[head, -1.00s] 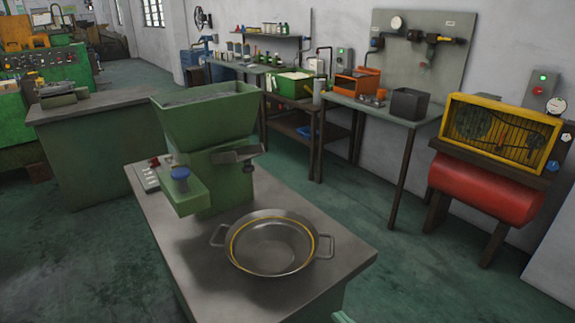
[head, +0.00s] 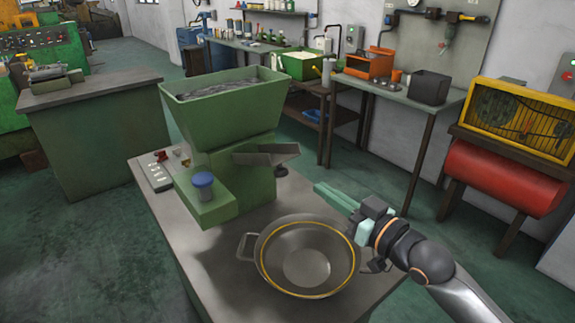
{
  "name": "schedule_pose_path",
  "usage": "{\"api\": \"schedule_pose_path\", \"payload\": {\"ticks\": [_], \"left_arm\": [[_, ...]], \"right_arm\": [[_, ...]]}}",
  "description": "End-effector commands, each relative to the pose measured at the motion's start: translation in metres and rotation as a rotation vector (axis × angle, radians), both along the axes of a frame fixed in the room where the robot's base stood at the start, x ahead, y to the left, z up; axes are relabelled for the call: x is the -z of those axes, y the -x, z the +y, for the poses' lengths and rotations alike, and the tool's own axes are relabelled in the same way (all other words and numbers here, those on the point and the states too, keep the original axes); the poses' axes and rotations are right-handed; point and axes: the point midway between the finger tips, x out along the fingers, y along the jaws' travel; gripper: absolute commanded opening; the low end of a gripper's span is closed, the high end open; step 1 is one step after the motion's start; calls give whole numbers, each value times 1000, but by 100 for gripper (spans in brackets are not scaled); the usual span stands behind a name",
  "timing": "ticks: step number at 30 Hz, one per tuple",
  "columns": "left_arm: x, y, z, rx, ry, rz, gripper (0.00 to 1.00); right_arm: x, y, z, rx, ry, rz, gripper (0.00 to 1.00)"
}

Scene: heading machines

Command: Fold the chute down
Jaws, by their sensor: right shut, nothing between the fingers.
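The grey metal chute (head: 266,155) sticks out from the right side of the green hopper machine (head: 225,120). It looks roughly level, with a slight upward tilt at its outer end. A round metal pan (head: 305,258) with a yellow ring and side handles stands on the bench below it. My right gripper (head: 320,190) is shut and empty. It points left, above the pan's right rim and to the right of the chute, apart from it. My right forearm hides part of the pan's right handle. My left gripper is not in view.
The machine and pan stand on a grey bench top (head: 225,275). A blue knob (head: 203,181) sits on the machine's front ledge, with a switch panel (head: 156,176) to its left. A yellow-caged compressor with a red tank (head: 500,178) stands at the right.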

Motion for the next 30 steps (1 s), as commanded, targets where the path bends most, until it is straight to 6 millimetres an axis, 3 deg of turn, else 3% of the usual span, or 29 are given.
{"api": "schedule_pose_path", "payload": {"ticks": [18,30], "left_arm": [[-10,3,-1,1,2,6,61],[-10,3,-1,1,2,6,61]], "right_arm": [[-2,-69,53,-1,0,-2,0],[-1,-77,59,-1,1,-1,0]]}}
